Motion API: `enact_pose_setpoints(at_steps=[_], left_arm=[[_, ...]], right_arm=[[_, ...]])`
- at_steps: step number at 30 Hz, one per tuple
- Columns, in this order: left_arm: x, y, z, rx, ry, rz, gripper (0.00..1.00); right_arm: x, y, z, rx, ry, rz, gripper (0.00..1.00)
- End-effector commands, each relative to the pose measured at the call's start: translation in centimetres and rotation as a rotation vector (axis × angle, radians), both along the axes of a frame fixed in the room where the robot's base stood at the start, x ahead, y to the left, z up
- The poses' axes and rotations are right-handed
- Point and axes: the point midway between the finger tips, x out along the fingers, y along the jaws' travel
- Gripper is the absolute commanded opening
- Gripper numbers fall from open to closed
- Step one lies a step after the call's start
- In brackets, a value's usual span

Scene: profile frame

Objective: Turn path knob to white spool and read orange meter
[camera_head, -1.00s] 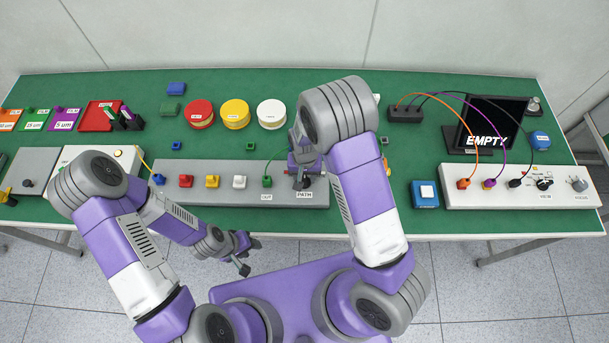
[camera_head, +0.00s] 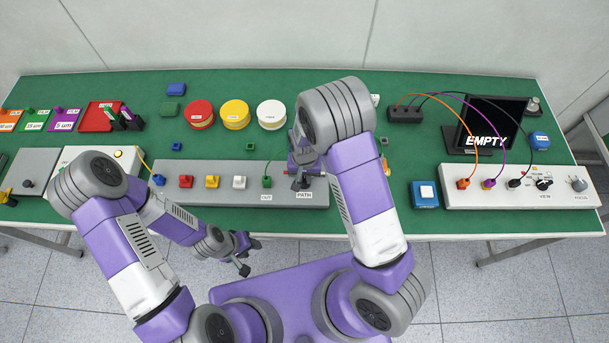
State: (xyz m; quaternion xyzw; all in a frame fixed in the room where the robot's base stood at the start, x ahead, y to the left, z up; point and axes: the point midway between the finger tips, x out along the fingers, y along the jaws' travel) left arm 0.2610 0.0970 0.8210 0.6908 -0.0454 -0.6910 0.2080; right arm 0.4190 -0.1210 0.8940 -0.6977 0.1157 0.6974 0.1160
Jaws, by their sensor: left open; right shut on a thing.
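The path knob (camera_head: 299,184) sits at the right part of the long grey panel (camera_head: 325,202), above the PATH label. My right gripper (camera_head: 303,172) is shut on the path knob; the arm hides part of it, and its pointing direction cannot be told. The white spool (camera_head: 271,113) stands behind the panel, right of the yellow spool (camera_head: 235,113) and the red spool (camera_head: 199,113). The orange meter cannot be made out; an orange plug (camera_head: 463,184) sits in the white box (camera_head: 450,202) at the right. My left gripper (camera_head: 247,261) is open and empty in front of the table.
A black screen (camera_head: 510,112) reading EMPTY stands at the back right. Orange, purple and black cables run from a black block (camera_head: 405,114) to the white box. A blue button box (camera_head: 424,195) stands left of it. A red tray (camera_head: 93,113) lies at the left.

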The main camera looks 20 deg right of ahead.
Motion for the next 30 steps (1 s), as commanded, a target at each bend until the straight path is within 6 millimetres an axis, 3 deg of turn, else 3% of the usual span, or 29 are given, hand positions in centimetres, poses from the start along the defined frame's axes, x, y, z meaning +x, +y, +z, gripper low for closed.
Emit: enact_pose_setpoints(at_steps=[30], left_arm=[[0.0,0.0,2.6,0.000,0.000,0.000,0.43]], right_arm=[[0.0,0.0,0.1,-0.001,0.002,-0.798,0.00]])
